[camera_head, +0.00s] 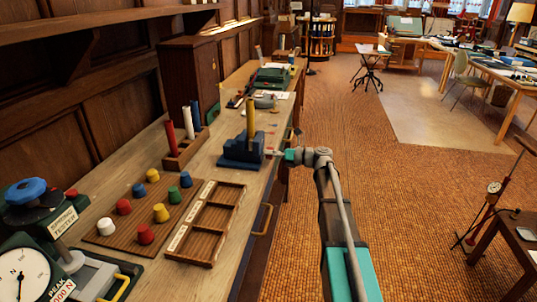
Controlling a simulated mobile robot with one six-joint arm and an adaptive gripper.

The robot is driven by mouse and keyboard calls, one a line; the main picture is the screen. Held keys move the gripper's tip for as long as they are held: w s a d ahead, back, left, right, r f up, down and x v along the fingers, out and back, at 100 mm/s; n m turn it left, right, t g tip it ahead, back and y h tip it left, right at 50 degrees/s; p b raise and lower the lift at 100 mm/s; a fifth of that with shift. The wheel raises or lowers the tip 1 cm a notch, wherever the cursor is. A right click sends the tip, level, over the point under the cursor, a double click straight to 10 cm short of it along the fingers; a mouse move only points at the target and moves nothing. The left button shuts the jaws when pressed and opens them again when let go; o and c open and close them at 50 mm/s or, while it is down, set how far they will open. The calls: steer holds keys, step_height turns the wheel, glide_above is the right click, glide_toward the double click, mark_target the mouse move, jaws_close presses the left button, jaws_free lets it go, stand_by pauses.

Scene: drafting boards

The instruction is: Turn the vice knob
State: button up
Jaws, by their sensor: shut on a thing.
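The blue vice (240,152) stands on the wooden bench near its right edge, with an upright yellow bar (250,117) rising from its jaws. My gripper (273,154) reaches in from the right, level with the vice's right side. It is shut on the vice knob, which is small here and largely hidden by the fingers. My arm comes up from the bottom of the view, beside the bench.
A rack (187,150) with red, blue and white cylinders stands left of the vice. Nearer are a board (108,238) with several coloured knobs and a compartment tray (203,243). A dial tester (25,275) fills the lower left. The floor right of the bench is open.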

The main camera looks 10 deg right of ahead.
steer(key=shift+w+d, duration=0.1)
steer(key=shift+w, duration=0.05)
steer(key=o, duration=1.1)
steer(key=shift+o, duration=0.2)
steer(key=v, duration=1.2)
steer(key=shift+f, duration=0.1)
